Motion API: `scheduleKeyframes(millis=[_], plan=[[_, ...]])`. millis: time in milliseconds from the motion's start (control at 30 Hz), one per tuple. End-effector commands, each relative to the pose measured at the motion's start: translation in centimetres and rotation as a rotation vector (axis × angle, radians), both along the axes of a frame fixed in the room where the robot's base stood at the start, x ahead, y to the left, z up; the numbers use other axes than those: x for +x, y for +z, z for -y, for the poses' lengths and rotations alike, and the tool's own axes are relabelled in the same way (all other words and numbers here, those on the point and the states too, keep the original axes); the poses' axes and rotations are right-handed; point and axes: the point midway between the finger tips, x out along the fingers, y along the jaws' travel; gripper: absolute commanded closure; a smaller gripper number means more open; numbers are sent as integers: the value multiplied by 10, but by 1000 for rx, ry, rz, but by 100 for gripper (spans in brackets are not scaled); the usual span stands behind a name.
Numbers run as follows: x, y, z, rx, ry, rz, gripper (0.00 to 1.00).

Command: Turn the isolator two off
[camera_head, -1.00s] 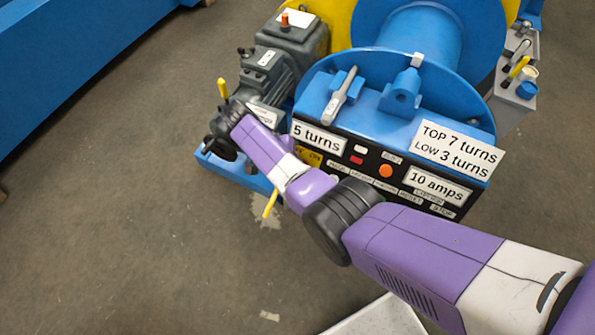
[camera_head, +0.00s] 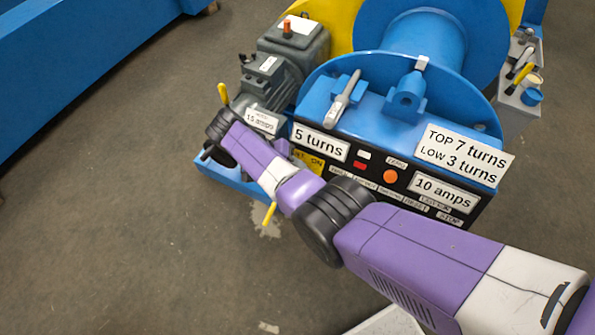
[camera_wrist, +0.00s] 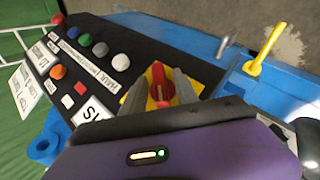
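The isolator's red rotary handle (camera_wrist: 160,92) stands on a yellow plate in the wrist view, at the end of the black control panel. Part of the yellow plate (camera_head: 314,162) also shows in the head view, with "ON" lettering, beside my forearm. My gripper (camera_wrist: 162,78) has its two grey fingers apart, one on each side of the red handle. Small strips of yellow seem to show between handle and fingers, so I see no clear grip. In the head view my wrist hides the fingers and the handle. No isolator number is readable.
The panel carries several buttons, including an orange one (camera_head: 390,176), and a "5 turns" label (camera_head: 320,143). A grey motor (camera_head: 268,85) stands left of the panel. A yellow lever (camera_wrist: 262,50) rises from the blue base near my gripper. Open floor lies at the left.

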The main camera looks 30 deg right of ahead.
Motion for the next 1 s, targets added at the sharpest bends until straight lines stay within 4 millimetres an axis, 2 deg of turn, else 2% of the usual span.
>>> scheduleKeyframes(millis=[367,800,1000], plan=[[3,4,-3,1,0,5,62],[23,51,-38,0,0,4,62],[26,60,-44,1,1,3,62]])
